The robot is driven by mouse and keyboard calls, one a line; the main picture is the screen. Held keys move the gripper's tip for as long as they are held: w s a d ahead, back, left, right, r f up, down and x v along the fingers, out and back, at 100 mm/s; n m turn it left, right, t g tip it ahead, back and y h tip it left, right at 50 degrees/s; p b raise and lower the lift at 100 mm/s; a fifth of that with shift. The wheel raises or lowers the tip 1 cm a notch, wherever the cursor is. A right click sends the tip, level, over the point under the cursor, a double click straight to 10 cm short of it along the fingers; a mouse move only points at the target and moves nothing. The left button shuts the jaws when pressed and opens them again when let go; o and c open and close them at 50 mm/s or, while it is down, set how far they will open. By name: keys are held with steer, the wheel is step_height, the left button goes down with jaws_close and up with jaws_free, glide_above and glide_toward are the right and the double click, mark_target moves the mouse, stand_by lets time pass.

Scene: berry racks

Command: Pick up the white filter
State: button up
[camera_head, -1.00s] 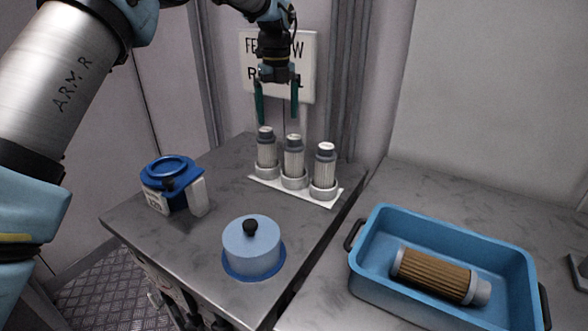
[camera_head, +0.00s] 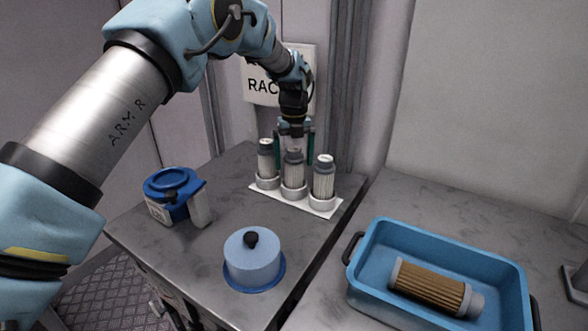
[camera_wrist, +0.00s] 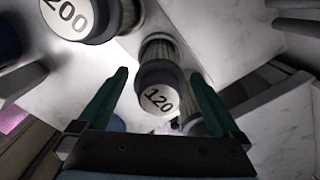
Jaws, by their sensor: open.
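Each sits in a round cup on a white rack (camera_head: 318,206). My gripper (camera_head: 295,150) is open and points down at the middle filter, one finger on each side of its top in the head view. In the wrist view, a filter marked 120 (camera_wrist: 158,98) lies between the open fingers of my gripper (camera_wrist: 160,73). A filter marked 200 (camera_wrist: 72,17) is at upper left. Contact cannot be told.
A blue-lidded container (camera_head: 172,188) and a round pale-blue lidded pot (camera_head: 252,260) stand left and front of the rack. A blue bin (camera_head: 440,240) with a brown filter (camera_head: 428,287) is at right. A wall stands close behind the rack.

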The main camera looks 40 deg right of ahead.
steer(key=shift+f, duration=0.55)
steer(key=c, duration=1.4)
